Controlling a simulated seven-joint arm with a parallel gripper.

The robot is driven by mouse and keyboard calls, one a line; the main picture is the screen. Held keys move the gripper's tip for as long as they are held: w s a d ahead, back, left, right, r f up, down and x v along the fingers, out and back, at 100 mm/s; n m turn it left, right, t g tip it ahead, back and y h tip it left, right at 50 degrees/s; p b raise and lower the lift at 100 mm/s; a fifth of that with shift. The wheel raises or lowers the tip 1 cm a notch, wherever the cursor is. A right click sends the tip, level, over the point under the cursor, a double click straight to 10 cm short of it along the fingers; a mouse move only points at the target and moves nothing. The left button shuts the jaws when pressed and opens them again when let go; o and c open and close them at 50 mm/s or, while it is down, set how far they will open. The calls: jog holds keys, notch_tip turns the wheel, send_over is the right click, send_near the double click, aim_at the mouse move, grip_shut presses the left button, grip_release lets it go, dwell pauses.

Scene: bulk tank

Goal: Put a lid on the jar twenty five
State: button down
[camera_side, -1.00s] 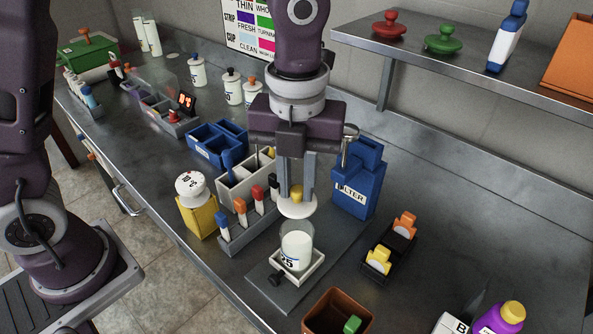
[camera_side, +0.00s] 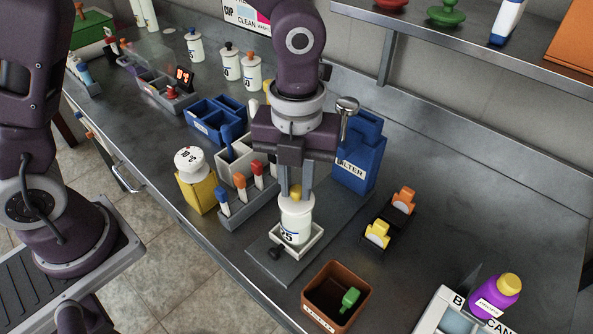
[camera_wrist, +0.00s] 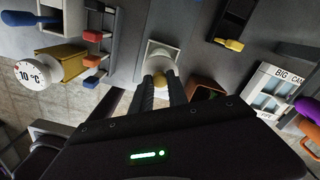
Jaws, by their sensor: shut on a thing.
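The jar marked 25 (camera_side: 292,232) stands upright in a square white holder (camera_side: 314,246) on a grey base plate. A white lid (camera_side: 297,204) with a yellow knob sits at the jar's mouth; I cannot tell whether it is fully seated. My gripper (camera_side: 296,190) is directly above the jar, pointing down, and is shut on the yellow knob of the lid. In the wrist view, the yellow knob (camera_wrist: 160,80) shows between my fingertips, with the white lid (camera_wrist: 161,62) behind it. The jar is hidden there under the lid.
A brown bin (camera_side: 336,296) with a green item stands in front. A rack of coloured-handled tools (camera_side: 245,200) and a yellow block with a white dial (camera_side: 197,185) are at left. A blue filter box (camera_side: 359,160) is behind right, and a black tray (camera_side: 391,222) lies right.

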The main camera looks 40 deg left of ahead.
jog(key=shift+f, duration=0.3)
jog(key=c, duration=1.2)
grip_release()
notch_tip(320, 180, up, 7)
jog(key=shift+r, duration=0.1)
